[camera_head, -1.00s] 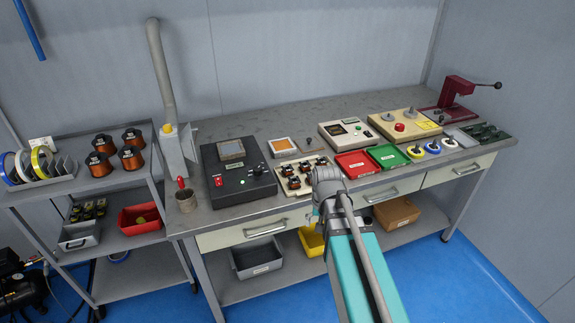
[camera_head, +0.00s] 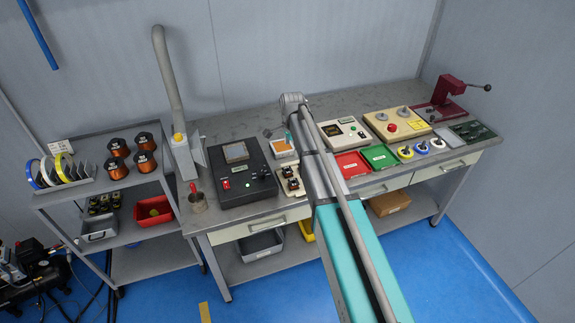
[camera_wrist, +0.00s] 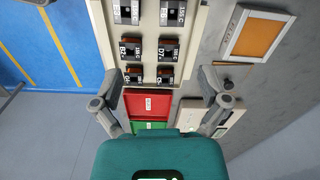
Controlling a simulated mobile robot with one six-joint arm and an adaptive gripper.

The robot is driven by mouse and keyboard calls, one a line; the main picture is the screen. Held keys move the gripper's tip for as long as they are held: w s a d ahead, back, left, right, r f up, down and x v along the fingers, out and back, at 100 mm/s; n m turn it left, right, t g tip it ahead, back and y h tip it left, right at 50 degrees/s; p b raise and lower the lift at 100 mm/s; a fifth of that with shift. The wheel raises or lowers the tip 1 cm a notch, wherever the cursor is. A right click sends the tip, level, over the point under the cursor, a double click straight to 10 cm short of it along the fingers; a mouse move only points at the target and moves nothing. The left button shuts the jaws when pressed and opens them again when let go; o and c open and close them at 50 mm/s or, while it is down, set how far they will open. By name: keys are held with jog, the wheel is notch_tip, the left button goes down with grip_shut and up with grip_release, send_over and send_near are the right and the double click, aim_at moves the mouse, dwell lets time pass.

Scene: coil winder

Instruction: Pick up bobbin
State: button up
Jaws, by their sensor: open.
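Several small black bobbins with white labels stand in two columns on a cream rack (camera_wrist: 146,45) in the wrist view.
A black control box (camera_head: 238,178) stands left of the rack. A framed orange panel (camera_wrist: 256,38) lies right of it in the wrist view. A red tray (camera_head: 351,164) and a green tray (camera_head: 379,156) sit right of my arm. Bare bench shows at the back.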

jog(key=shift+w+a+r+m, duration=0.2)
jog(key=shift+w+r, duration=0.1)
jog(key=shift+w, duration=0.1)
jog(key=shift+w+a+r+m, duration=0.1)
jog(key=shift+w+r+m, duration=0.15)
jog(key=shift+w, duration=0.1)
jog(key=shift+f, duration=0.15)
jog(key=b, duration=0.8)
send_over(287, 172)
jog(key=f, duration=0.5)
jog(key=d+f, duration=0.1)
jog(key=f, duration=0.2)
jog(key=shift+s+f, duration=0.2)
jog(key=shift+s, duration=0.1)
jog(key=f+b, duration=0.3)
jog(key=shift+a+f, duration=0.1)
jog(key=shift+a, duration=0.3)
jog(key=shift+f+b, duration=1)
jog(key=shift+b, duration=0.2)
